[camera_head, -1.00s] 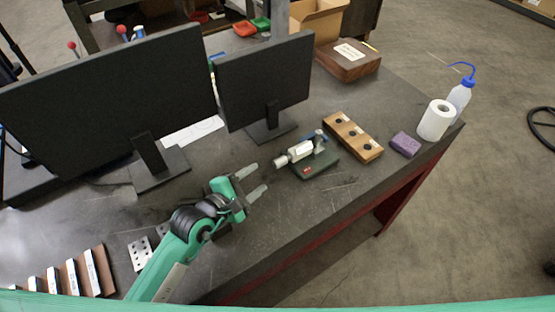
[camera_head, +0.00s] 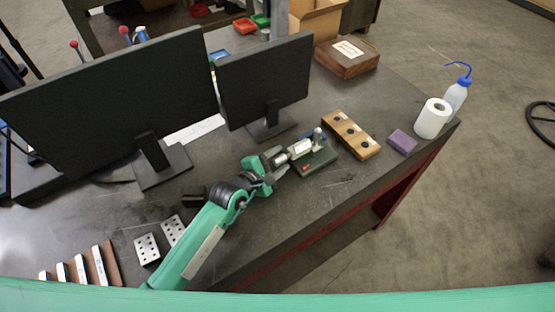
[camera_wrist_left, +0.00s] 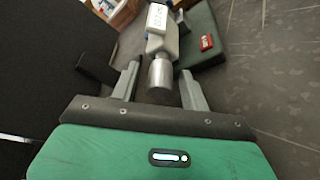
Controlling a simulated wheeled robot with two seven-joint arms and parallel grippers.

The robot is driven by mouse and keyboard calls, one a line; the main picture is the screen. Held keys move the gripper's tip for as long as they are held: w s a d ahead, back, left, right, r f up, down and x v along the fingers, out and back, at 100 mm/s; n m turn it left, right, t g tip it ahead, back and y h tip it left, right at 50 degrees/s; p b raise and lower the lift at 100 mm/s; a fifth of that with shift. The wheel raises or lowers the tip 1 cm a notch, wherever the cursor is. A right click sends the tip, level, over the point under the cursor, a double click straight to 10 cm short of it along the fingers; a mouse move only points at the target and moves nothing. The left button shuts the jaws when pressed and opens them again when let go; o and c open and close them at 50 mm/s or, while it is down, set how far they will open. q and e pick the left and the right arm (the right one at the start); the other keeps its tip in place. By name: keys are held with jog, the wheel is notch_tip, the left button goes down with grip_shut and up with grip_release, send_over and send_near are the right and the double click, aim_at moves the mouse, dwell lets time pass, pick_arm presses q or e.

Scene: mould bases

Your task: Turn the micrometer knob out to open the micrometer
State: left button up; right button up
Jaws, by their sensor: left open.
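The micrometer (camera_head: 303,149) sits in a stand with a dark green base (camera_head: 313,163) on the table. Its silver knob (camera_wrist_left: 160,75) points toward my left gripper. In the left wrist view the micrometer's display body (camera_wrist_left: 158,22) is beyond the knob. My left gripper (camera_head: 277,161) is open, with one finger on each side of the knob. In the left wrist view its fingers (camera_wrist_left: 158,84) stand apart from the knob, with a gap on both sides. My right gripper is not in view.
Two monitors (camera_head: 110,100) (camera_head: 265,80) stand behind the gripper. A wooden block with holes (camera_head: 351,135), a purple sponge (camera_head: 402,142), a paper roll (camera_head: 432,119) and a wash bottle (camera_head: 456,95) are to the right. Perforated metal blocks (camera_head: 147,249) lie near my left arm.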

pick_arm(q)
jog(key=c, duration=1)
